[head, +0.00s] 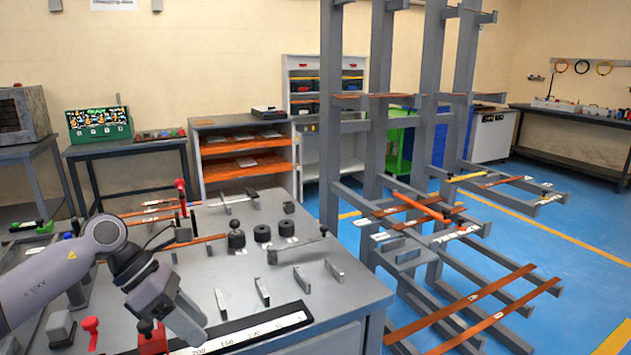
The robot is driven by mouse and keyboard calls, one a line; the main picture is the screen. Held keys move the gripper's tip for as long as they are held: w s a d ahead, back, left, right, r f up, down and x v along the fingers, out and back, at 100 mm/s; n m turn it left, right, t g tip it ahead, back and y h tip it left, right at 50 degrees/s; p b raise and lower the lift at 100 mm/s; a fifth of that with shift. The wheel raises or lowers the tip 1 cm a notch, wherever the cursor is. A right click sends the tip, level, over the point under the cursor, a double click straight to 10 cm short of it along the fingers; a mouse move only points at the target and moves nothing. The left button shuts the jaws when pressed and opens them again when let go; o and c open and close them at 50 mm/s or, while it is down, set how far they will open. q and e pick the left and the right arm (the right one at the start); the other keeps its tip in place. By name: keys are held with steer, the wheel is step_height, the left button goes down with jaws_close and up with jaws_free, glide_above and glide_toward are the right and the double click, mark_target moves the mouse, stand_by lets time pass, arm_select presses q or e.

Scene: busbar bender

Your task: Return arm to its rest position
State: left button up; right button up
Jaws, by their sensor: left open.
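My left arm (50,282) comes in from the left over the grey workbench (330,285). Its gripper (180,325) points down toward the bench's front edge, close to the white measuring scale (255,331). The fingers are open and I see nothing held between them. A red part (152,339) shows just below the gripper; whether they touch I cannot tell. My right gripper is not in view.
Black round knobs (262,233) and upright metal plates (302,279) stand on the bench to the right. A tall grey rack (330,130) with copper bars (490,318) rises beyond the bench's right edge.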

arm_select(q)
steer(key=s+d+n+t+h+p, duration=0.1)
steer(key=s+d+n+t+h, duration=0.1)
steer(key=d+n+h, duration=0.5)
steer(key=s+d+n+t+h, duration=0.2)
steer(key=s+d+n+h, duration=0.15)
steer(key=d, duration=0.55)
steer(key=s+a+f+n+t+y+p, duration=0.15)
steer(key=a+f+n+t+y, duration=0.3)
steer(key=n, duration=0.55)
steer(key=s+a+f+n+t+y, duration=0.2)
steer(key=a+f+n+t+y, duration=0.15)
steer(key=f+n, duration=0.45)
steer(key=s+a+f+n+t+y, duration=0.25)
steer(key=n+y, duration=0.25)
steer(key=n, duration=0.7)
steer(key=s+a+f+n+g+y, duration=0.3)
steer(key=s+f+n, duration=0.3)
steer(key=s+f, duration=0.2)
steer(key=shift+s+a+g+p, duration=0.3)
steer(key=shift+s+g, duration=0.15)
steer(key=shift+s, duration=0.2)
